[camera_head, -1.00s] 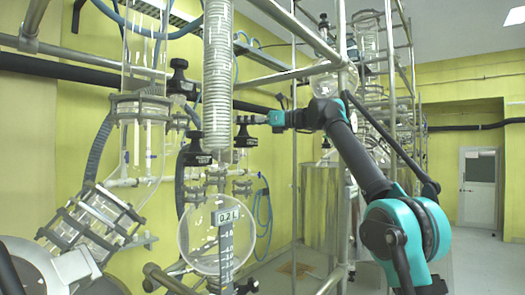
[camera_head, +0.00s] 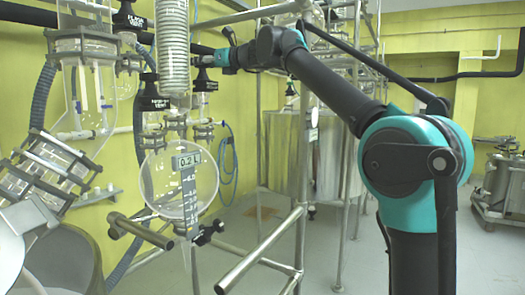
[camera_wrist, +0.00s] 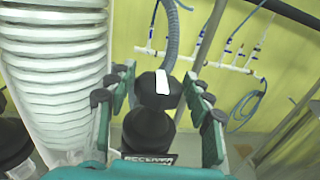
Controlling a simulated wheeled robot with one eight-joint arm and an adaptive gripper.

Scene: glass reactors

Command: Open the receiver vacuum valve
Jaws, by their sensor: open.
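The receiver vacuum valve has a black knob, seen in the wrist view (camera_wrist: 150,130) with a label partly reading "RECEIVER" below it. The rest of the label is cut off. My gripper (camera_wrist: 158,98) is open, with its fingers on either side of the knob and gaps showing between. In the head view my gripper (camera_head: 207,61) reaches in from the right, level with the top of a black valve knob (camera_head: 206,83) beside the ribbed glass column. My gripper partly hides this knob.
Another labelled black valve (camera_head: 154,92) stands left of the ribbed column (camera_head: 174,45), and another (camera_head: 128,18) is higher up. A round glass receiver (camera_head: 165,185) marked 0.2 L hangs below. Metal frame tubes (camera_head: 262,245) stand near my arm.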

